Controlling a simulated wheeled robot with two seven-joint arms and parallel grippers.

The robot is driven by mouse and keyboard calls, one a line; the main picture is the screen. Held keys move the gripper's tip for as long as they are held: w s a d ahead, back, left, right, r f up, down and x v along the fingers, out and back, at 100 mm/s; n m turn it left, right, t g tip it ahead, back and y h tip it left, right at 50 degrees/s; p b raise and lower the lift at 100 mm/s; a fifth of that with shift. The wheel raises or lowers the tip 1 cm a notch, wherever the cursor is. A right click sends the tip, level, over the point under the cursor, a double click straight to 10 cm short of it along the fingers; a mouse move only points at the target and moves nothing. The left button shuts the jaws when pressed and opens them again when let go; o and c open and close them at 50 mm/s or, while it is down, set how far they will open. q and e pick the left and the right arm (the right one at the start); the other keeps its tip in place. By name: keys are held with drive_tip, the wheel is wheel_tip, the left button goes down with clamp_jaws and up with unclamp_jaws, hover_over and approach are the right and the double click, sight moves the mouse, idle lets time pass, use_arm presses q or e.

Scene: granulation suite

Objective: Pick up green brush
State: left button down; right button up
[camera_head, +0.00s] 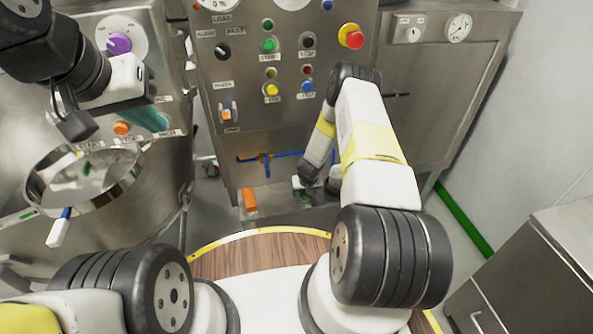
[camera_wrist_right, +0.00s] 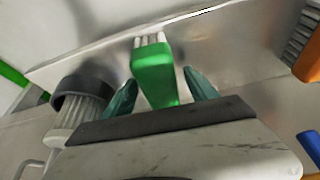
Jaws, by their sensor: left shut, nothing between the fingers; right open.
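The green brush (camera_wrist_right: 153,75), a green block with white bristles at its far end, shows in the right wrist view. My right gripper (camera_wrist_right: 161,88) is open, with its two teal fingers on either side of the brush. I cannot tell whether they touch it. In the head view my right gripper (camera_head: 307,188) is low before the cabinet, at the steel shelf, and mostly hides the brush. My left gripper (camera_head: 150,120) is shut and empty at the upper left, by the control panel of the steel vessel.
An orange brush (camera_head: 250,202) stands on the shelf (camera_head: 270,200) left of my right gripper; it also shows in the right wrist view (camera_wrist_right: 306,58). A dark-rimmed round object (camera_wrist_right: 80,105) is on the other side. Blue piping (camera_head: 267,160) runs above the shelf.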

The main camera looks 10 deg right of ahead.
clamp_jaws()
idle(0.3)
drive_tip(key=shift+r, duration=0.1)
drive_tip(key=shift+w+r, duration=0.1)
drive_tip(key=shift+r, duration=0.4)
drive_tip(key=v, duration=0.3)
drive_tip(key=shift+w+a+r, duration=0.15)
drive_tip(key=shift+w+a, duration=0.05)
drive_tip(key=shift+w, duration=0.05)
drive_tip(key=s+a+r, duration=0.1)
drive_tip(key=s+a, duration=0.9)
drive_tip(key=s, duration=0.1)
drive_tip(key=shift+a, duration=0.25)
drive_tip(key=shift+s+r, duration=0.1)
